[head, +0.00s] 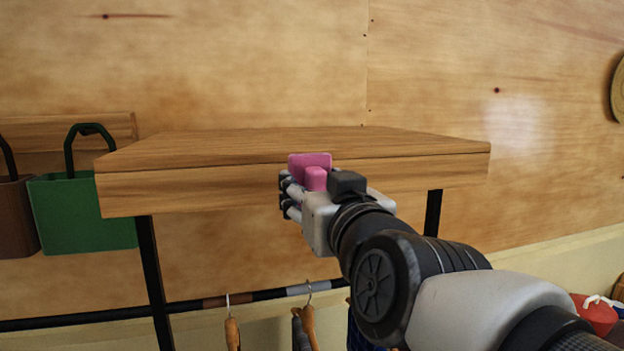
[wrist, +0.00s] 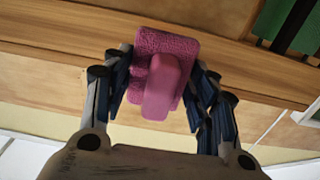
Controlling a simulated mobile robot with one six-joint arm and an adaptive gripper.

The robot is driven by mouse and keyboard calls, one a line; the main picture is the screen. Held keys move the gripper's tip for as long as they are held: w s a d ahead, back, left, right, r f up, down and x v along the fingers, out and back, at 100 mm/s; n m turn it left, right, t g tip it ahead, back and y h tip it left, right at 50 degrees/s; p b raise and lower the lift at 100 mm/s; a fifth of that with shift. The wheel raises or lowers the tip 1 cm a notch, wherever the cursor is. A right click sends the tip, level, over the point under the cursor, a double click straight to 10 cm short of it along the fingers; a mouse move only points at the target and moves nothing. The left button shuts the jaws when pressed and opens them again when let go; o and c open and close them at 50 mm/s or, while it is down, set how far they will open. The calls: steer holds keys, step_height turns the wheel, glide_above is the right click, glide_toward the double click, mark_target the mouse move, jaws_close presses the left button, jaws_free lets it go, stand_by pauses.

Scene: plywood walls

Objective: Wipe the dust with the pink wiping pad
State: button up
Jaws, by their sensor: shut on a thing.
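The pink wiping pad (head: 310,160) is held in my gripper (head: 290,197) in front of the front edge of a wooden shelf (head: 240,143). In the wrist view the pad (wrist: 180,48) has a textured flat base and a smooth raised handle, and the fingers of my gripper (wrist: 158,85) are shut on its sides. In that view the pad overlaps the shelf (wrist: 60,42); I cannot tell whether it touches the wood. No dust can be made out on the visible shelf top.
A green bag (head: 82,215) and a brown bag (head: 15,215) hang left of the shelf. Wooden hangers (head: 308,325) hang from a dark rail below. A plywood wall stands behind. The shelf top looks clear. A red thing (head: 595,312) is at the lower right.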

steer(key=shift+v, duration=0.95)
steer(key=shift+p, duration=0.3)
steer(key=p+v, duration=0.1)
steer(key=v, duration=0.2)
steer(key=shift+w+a, duration=0.1)
steer(key=shift+w, duration=0.05)
